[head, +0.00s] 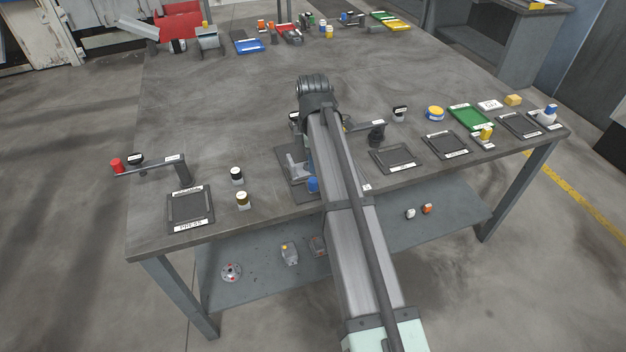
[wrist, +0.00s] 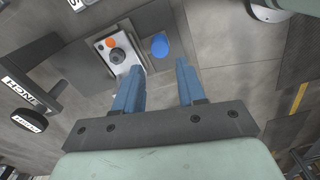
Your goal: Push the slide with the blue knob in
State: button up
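The blue knob (head: 313,185) stands near the front edge of the table, just left of my arm, in the head view. Beside it lies a pale grey part (head: 298,166) on a dark plate, partly hidden by my arm; I cannot tell how far in the slide sits. In the wrist view the blue knob (wrist: 160,45) shows just beyond my gripper (wrist: 158,69), between the lines of its two blue fingers. The fingers are apart with nothing between them. I cannot tell whether they touch the knob.
A light panel (wrist: 118,54) with an orange button and a dark knob is close left of the blue knob. A lever with a red knob (head: 116,165) and a press pad (head: 190,208) lie left. Dark trays (head: 396,158) lie right. The table's middle is clear.

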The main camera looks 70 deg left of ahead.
aim_at(313, 180)
notch_tip(313, 180, down, 8)
jog(key=shift+f, duration=0.2)
jog(key=shift+c, duration=0.3)
grip_shut()
dwell(0.3)
